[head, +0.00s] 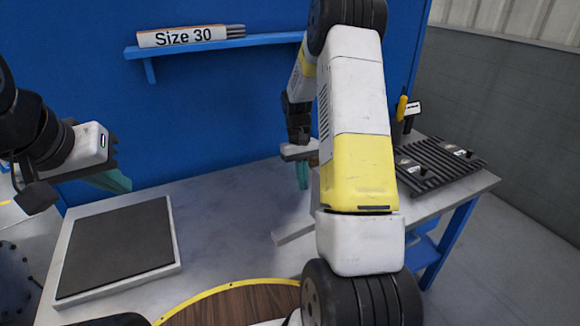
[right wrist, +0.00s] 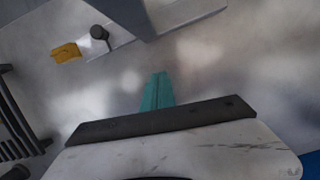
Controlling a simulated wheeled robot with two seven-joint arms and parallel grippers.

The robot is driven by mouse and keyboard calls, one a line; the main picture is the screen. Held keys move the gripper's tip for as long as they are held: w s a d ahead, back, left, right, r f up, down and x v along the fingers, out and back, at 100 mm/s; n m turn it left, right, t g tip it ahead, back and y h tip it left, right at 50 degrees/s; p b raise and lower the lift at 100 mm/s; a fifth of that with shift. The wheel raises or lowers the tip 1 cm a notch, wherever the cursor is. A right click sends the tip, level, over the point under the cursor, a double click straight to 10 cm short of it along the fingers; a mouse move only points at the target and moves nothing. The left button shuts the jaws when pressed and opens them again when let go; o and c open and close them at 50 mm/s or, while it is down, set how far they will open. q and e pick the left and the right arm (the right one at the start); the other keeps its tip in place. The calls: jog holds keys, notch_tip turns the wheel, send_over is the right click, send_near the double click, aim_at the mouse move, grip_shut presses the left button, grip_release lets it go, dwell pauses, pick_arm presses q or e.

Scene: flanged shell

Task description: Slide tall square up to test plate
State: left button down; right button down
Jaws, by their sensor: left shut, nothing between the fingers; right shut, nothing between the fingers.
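My right gripper (head: 303,176) is shut and empty above the table, partly behind my own right arm. Its teal fingers (right wrist: 158,92) are together in the right wrist view, with bare tabletop around them. A pale grey bar-like piece (head: 291,234) sticks out from behind my right arm. A grey edged piece (right wrist: 130,18) shows at the top of the right wrist view, apart from the fingers. I cannot tell whether either is the tall square. I cannot single out the test plate with certainty. My left gripper (head: 118,181) is shut and empty above the left side of the table.
A dark mat in a pale tray (head: 176,267) lies at the left of the table. A black slotted rack (head: 440,162) stands at the right. A yellow-edged wooden round (head: 225,292) is at the front. A shelf (head: 262,40) holds a "Size 30" box (head: 182,37).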

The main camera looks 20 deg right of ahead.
aim_at(312, 209)
jog(key=x, duration=0.5)
jog(key=shift+s+f, duration=0.15)
jog(key=shift+f, duration=0.2)
jog(key=shift+s+r, duration=0.1)
jog(key=shift+s, duration=0.5)
jog(key=shift+s+r, duration=0.15)
jog(key=shift+s, duration=0.5)
jog(key=shift+s+d, duration=0.1)
jog(key=shift+s, duration=0.55)
jog(key=shift+s, duration=0.1)
jog(key=shift+s, duration=1.1)
jog(key=shift+w, duration=0.15)
